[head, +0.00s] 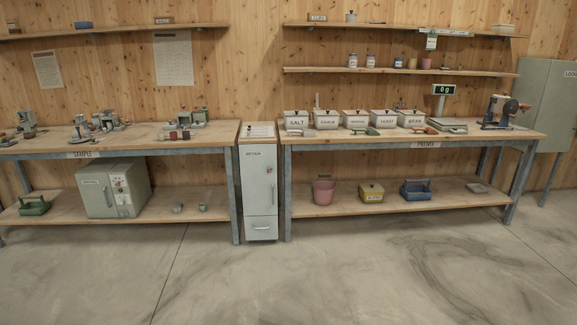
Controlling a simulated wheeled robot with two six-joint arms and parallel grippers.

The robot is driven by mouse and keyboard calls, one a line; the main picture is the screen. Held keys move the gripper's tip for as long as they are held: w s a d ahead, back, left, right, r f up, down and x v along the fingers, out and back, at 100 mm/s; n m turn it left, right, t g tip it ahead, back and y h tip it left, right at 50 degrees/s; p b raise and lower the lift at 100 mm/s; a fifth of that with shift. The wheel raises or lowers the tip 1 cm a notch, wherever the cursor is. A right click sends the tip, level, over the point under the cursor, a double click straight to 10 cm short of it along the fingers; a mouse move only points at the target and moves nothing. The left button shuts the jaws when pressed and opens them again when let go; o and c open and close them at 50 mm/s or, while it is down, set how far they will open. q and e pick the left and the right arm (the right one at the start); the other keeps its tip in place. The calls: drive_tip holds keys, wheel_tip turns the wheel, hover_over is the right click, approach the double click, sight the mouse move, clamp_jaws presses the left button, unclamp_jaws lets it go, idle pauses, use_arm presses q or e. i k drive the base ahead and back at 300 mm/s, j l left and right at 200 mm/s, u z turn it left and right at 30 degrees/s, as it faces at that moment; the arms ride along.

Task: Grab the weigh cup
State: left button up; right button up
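I cannot tell for certain which thing is the weigh cup. A small pale cup-like vessel (351,16) stands on the upper right shelf, beside a small sign (318,17) whose lettering is too small to read surely. Two small greyish cup-like things (178,207) lie on the lower shelf of the left bench. A scale (447,125) with a green-lit display (443,90) stands on the right bench. Neither of my grippers is in view.
Labelled bins (296,119) line the right bench (420,142). A pink bucket (324,191), yellow box (371,193) and blue carrier (415,189) stand below. A narrow cabinet (259,190) stands between the benches. The concrete floor (300,285) in front is clear.

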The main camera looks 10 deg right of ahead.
sight(398, 63)
drive_tip(key=i+z, duration=0.15)
drive_tip(key=i, duration=0.5)
drive_tip(key=i+j+z, duration=0.15)
drive_tip(key=i, duration=0.55)
drive_tip(key=i+j+z, duration=0.15)
drive_tip(key=i, duration=0.5)
drive_tip(key=i+l+z, duration=0.2)
drive_tip(key=i+z, duration=0.25)
drive_tip(key=i, duration=0.5)
drive_tip(key=i+j+z, duration=0.1)
drive_tip(key=i+z, duration=0.4)
drive_tip(key=i, duration=0.4)
